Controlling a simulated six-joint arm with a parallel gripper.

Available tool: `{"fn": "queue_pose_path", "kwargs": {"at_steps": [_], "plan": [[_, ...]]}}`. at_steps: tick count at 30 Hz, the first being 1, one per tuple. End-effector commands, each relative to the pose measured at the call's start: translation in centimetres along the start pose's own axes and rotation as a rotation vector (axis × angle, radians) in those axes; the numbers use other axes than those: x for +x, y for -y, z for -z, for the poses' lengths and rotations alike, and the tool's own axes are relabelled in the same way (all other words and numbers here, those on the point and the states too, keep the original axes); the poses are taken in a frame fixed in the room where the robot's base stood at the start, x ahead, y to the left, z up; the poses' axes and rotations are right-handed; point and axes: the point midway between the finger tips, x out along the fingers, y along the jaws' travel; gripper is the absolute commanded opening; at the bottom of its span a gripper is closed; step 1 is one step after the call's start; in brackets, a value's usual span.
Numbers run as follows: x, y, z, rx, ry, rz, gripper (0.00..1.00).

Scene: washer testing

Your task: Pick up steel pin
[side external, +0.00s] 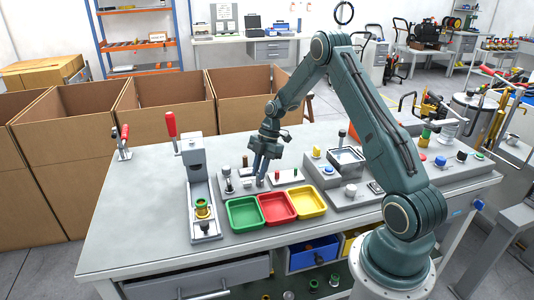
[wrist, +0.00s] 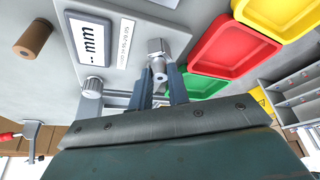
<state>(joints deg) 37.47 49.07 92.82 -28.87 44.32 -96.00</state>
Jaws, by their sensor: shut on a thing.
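My gripper (side external: 261,182) reaches down to the bench fixtures just behind the green tray. In the wrist view its two fingers (wrist: 160,78) are closed on a small bright metal cylinder, the steel pin (wrist: 159,70). The pin's round end faces the camera. It is in line with a metal post of the gauge device (wrist: 120,35), and I cannot tell whether the two touch. In the side view the pin is too small and too covered by the fingers to make out.
Green (side external: 243,214), red (side external: 277,207) and yellow (side external: 308,201) trays stand in front of my gripper. A toggle-clamp press (side external: 198,185) with a red handle stands to the left. Cardboard boxes (side external: 167,103) line the back.

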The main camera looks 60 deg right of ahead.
Motion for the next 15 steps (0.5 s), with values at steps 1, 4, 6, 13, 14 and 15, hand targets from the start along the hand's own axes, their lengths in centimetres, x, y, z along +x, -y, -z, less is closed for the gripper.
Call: {"fn": "queue_pose_path", "kwargs": {"at_steps": [1, 4, 6, 13, 14, 15], "plan": [[-0.2, 0.0, 0.1, 0.000, 0.000, -0.001, 0.00], [-0.7, 0.0, 0.2, 0.000, 0.001, -0.001, 0.00], [-1.2, -0.1, 0.4, 0.001, 0.001, -0.002, 0.00], [-4.2, -0.1, 1.6, -0.001, 0.002, -0.005, 0.00], [-4.7, -0.1, 1.9, -0.001, 0.002, -0.005, 0.00], [-5.5, -0.1, 2.2, -0.001, 0.002, -0.005, 0.00]]}}
